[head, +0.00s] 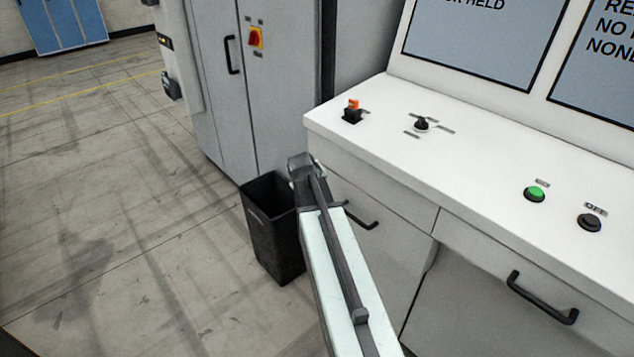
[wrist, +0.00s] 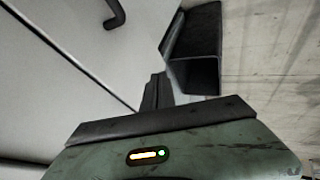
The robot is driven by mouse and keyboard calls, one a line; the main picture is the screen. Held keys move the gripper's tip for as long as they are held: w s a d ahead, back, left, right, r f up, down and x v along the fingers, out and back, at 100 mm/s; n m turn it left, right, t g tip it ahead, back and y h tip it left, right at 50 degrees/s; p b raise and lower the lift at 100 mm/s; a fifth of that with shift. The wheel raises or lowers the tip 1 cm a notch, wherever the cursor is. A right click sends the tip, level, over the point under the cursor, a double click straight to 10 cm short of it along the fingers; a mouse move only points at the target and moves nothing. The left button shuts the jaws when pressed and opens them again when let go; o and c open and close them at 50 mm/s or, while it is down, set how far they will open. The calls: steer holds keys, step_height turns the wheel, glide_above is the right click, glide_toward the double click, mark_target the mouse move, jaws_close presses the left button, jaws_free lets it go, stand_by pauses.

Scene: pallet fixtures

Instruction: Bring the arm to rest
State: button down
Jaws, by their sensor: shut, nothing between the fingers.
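My arm reaches forward from the bottom middle of the head view, beside the front of the white console. My gripper (head: 302,165) is at its far end, in front of the console's left end and next to the black bin. In the wrist view my gripper (wrist: 157,92) shows as dark fingers close together, with nothing between them. The fingers appear apart from the bin and the drawer front. Part of the gripper's far side is hidden in the head view.
The white console (head: 470,150) has an orange-topped switch (head: 352,110), a black knob (head: 421,124), a green button (head: 534,194) and a black button (head: 589,222). A black bin (head: 270,235) stands on the floor, also in the wrist view (wrist: 195,75). A grey cabinet (head: 215,90) stands behind. Floor at left is clear.

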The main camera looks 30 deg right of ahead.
steer(key=shift+s+a+r, duration=0.25)
steer(key=shift+r, duration=0.15)
steer(key=a+r+n+y+p, duration=0.1)
steer(key=a+n+y+p, duration=0.15)
steer(key=a, duration=1.45)
steer(key=s+a+f+m+g+y, duration=0.2)
steer(key=s+a+g, duration=0.3)
steer(key=s+a, duration=0.7)
steer(key=shift+s+f+m+p, duration=0.2)
steer(key=shift+s+m+p, duration=0.3)
steer(key=shift+s, duration=0.75)
steer(key=shift+s, duration=0.1)
